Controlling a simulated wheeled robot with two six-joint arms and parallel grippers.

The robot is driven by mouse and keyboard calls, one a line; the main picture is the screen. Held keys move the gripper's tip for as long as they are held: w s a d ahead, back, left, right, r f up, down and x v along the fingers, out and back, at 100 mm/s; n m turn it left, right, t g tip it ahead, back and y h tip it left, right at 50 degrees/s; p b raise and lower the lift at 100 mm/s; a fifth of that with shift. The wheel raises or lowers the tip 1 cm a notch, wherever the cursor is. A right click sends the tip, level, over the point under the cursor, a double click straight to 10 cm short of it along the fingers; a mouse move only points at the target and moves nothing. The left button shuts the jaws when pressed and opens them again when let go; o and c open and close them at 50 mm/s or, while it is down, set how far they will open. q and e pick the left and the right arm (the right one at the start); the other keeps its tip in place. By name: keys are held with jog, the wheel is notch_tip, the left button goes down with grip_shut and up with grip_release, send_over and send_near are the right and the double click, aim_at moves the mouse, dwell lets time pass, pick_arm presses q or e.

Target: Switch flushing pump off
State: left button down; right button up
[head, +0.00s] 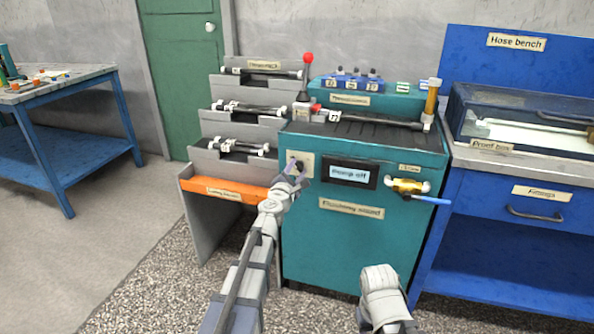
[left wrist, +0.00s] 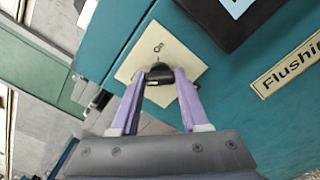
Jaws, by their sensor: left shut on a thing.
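The flushing stand is a teal cabinet (head: 345,240) with a black display (head: 349,173) that reads "Pump off". Left of the display is a beige switch plate (head: 306,160) with a black knob on it. In the left wrist view the plate (left wrist: 190,72) shows a small mark above the black knob (left wrist: 160,73). My left gripper (head: 297,170) is at the plate; in the left wrist view its purple fingers (left wrist: 160,88) are shut on the knob, one on each side. The fingers hide part of the knob. My right arm shows at the bottom of the head view, its fingers not visible.
A brass valve with a blue handle (head: 430,199) juts from the cabinet's right front. A red-knobbed lever (head: 308,60) stands on top. A grey stepped hose rack (head: 205,160) is at left, a blue hose bench (head: 515,250) at right.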

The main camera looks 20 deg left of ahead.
dwell(0.6)
pick_arm(q)
jog(key=shift+c, duration=2)
grip_release()
jog(key=s, duration=0.7)
jog(key=shift+s+a, duration=0.15)
jog(key=shift+s, duration=0.25)
